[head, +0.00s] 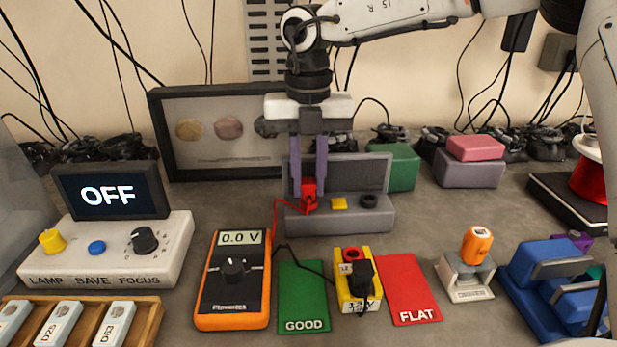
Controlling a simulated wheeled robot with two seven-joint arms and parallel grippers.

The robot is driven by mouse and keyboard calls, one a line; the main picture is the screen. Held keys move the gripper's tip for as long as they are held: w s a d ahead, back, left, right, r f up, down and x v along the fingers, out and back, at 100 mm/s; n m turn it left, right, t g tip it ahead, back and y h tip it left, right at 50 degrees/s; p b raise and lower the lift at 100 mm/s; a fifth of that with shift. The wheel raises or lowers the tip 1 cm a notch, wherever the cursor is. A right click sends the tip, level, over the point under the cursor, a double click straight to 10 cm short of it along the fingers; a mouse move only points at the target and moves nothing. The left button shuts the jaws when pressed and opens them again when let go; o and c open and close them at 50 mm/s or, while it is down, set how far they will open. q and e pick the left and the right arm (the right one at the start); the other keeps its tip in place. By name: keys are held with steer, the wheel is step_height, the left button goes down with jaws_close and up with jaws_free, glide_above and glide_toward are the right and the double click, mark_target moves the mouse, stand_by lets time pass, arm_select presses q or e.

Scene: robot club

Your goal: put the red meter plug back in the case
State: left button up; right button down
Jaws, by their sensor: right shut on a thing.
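My right gripper (309,183) points straight down and is shut on the red meter plug (309,197). The plug is at the left end of the grey case (375,218), which has its lid raised behind it. I cannot tell whether the plug is seated in the case or just above it. A red lead runs from it down toward the orange meter (234,282), which reads 0.0 V. The black meter plug (361,276) sits on the yellow battery (349,300). My left gripper is not in view.
A yellow piece (339,203) and a dark round piece (369,201) sit in the case. A green GOOD mat (303,290) and red FLAT mat (405,285) flank the battery. A lamp console (110,250) stands left, an orange battery in a tester (467,275) right.

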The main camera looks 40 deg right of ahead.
steer(key=shift+f, duration=0.15)
steer(key=c, duration=1.5)
jaws_free()
step_height(320, 180, up, 10)
steer(key=shift+f+p, duration=0.1)
steer(key=shift+p, duration=0.4)
steer(key=shift+r, duration=0.25)
